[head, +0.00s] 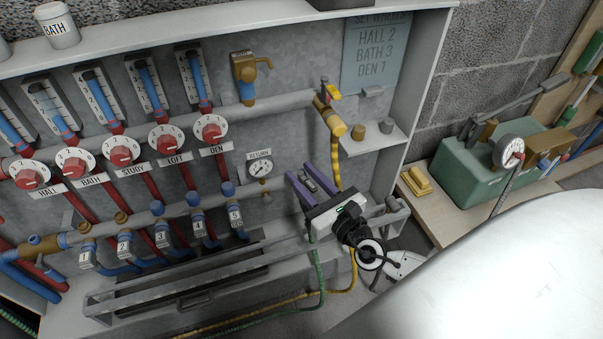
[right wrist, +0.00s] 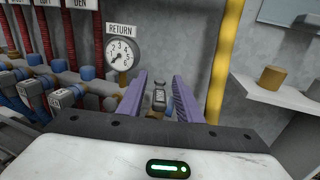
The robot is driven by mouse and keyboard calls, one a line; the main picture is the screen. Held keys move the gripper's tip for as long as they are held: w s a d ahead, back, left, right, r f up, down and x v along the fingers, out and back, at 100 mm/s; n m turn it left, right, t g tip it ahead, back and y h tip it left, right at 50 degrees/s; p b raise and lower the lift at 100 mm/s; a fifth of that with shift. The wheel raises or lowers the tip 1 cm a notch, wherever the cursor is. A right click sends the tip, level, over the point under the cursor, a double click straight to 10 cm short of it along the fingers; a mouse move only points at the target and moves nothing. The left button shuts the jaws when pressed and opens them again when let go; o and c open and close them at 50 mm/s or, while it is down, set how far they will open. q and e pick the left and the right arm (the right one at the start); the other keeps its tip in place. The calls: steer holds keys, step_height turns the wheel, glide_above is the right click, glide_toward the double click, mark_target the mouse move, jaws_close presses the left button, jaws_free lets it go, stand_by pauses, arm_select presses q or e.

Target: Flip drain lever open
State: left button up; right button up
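My right gripper (head: 298,171) is at the right end of the lower pipe, its two purple fingers apart. In the right wrist view a small grey handle (right wrist: 159,97) on a brass fitting (right wrist: 155,115) stands between the fingers, with gaps visible on both sides. It looks like the drain lever, though no label on it can be read. The fitting's lower part is hidden by the gripper body. My left gripper is not in view.
A return gauge (head: 260,167) is left of my right gripper. A yellow hose (head: 335,160) hangs close on its right. A shelf (head: 372,138) with small caps is farther right. A grey rail (head: 200,270) runs below. Numbered blue valves (head: 198,222) line the lower pipe.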

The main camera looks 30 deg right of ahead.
steer(key=shift+w, duration=0.5)
steer(key=shift+c, duration=0.4)
jaws_close()
steer(key=shift+a+r+m+h+p, duration=0.1)
steer(key=shift+r+m+h+p, duration=0.15)
steer(key=shift+m+h+p, duration=0.75)
steer(key=shift+h+p, duration=0.1)
steer(key=shift+h, duration=0.4)
steer(key=shift+f+m+g+h, duration=0.25)
steer(key=shift+m+h, duration=0.25)
steer(key=shift+h, duration=0.4)
steer(key=shift+o, duration=0.4)
jaws_free()
